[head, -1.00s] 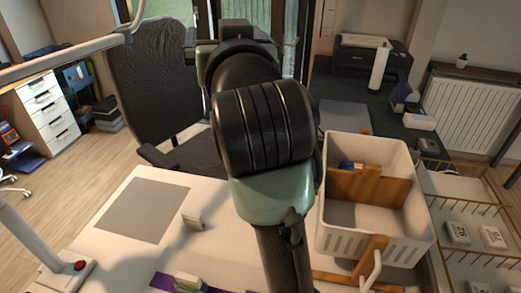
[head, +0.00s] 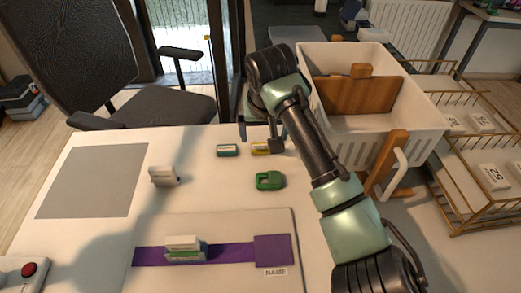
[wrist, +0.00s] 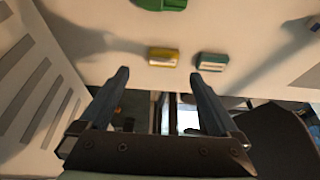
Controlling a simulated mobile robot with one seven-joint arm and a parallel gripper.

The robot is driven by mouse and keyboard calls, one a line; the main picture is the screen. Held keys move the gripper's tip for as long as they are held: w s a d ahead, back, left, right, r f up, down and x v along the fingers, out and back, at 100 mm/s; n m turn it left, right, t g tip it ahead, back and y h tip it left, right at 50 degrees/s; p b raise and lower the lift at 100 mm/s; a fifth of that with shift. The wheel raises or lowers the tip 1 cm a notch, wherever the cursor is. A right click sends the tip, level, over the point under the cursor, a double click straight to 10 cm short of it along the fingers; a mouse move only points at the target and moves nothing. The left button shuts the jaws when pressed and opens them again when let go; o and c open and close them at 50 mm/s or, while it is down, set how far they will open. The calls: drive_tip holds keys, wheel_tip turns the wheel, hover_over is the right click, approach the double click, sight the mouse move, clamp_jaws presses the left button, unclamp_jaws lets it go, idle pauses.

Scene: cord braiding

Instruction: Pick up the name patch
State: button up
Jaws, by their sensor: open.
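A small white label with dark lettering (head: 275,272) lies below a purple square (head: 272,249) at the front right of a pale mat; I cannot tell whether it is the name patch. A yellow piece with a pale top (head: 261,149) and a teal piece with a pale top (head: 228,150) lie near the table's back edge; both also show in the wrist view, yellow (wrist: 163,57) and teal (wrist: 212,62). My gripper (head: 262,130) is open and empty near these two pieces. In the wrist view its fingers (wrist: 159,74) are spread, with the pieces beyond the tips.
A green object (head: 270,181) lies in front of the small pieces. A grey-white block (head: 163,176) stands left of it, beside a flat grey sheet (head: 95,180). A purple strip (head: 150,256) bears a small stack (head: 185,248). A white crate (head: 422,118) stands right.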

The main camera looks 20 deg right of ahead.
sight(261, 147)
drive_tip(key=b+x, duration=0.1)
drive_tip(key=x, duration=0.5)
drive_tip(key=shift+a, duration=0.25)
drive_tip(key=c, duration=1.4)
drive_tip(key=shift+r, duration=0.1)
